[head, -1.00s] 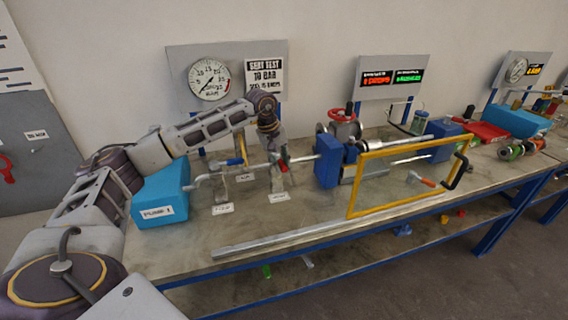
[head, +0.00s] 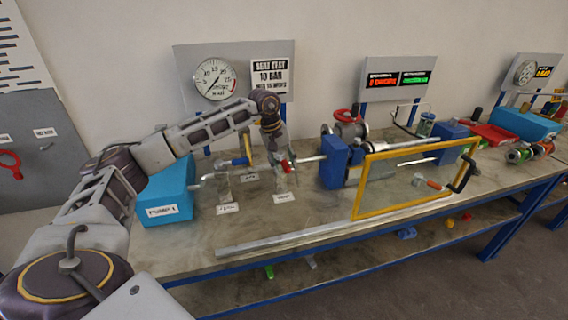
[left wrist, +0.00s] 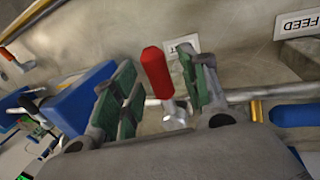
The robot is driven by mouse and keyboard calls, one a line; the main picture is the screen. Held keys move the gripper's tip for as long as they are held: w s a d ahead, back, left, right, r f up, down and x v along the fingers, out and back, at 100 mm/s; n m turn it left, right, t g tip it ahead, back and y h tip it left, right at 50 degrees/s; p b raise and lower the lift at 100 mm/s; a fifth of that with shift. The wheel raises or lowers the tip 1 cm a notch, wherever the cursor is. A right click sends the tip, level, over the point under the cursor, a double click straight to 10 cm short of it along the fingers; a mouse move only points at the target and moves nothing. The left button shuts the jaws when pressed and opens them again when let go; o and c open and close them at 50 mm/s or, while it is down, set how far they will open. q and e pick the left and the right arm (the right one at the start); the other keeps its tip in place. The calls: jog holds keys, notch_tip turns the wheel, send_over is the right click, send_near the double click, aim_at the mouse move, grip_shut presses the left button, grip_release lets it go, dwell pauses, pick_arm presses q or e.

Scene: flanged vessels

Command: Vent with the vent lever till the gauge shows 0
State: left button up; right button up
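The vent lever has a red handle (left wrist: 157,72), seen in the left wrist view standing up between my green-padded fingers. My left gripper (left wrist: 157,60) is open around the handle, with a finger on each side and narrow gaps. In the head view my left gripper (head: 281,160) points down at the lever on the pipe, and the red handle (head: 290,166) shows only partly beside it. The round gauge (head: 214,79) hangs on the grey board behind; its needle points to the lower left, and the exact reading is too small to tell. My right gripper is not in view.
A blue-handled lever (head: 239,161) sits left of my gripper and also shows in the left wrist view (left wrist: 296,115). A blue pump box (head: 165,195) stands at left. A blue clamp block (head: 333,162) and yellow guard frame (head: 405,208) stand right.

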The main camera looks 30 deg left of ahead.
pick_arm(q)
jog(key=v, duration=1.2)
dwell(0.4)
dwell(0.6)
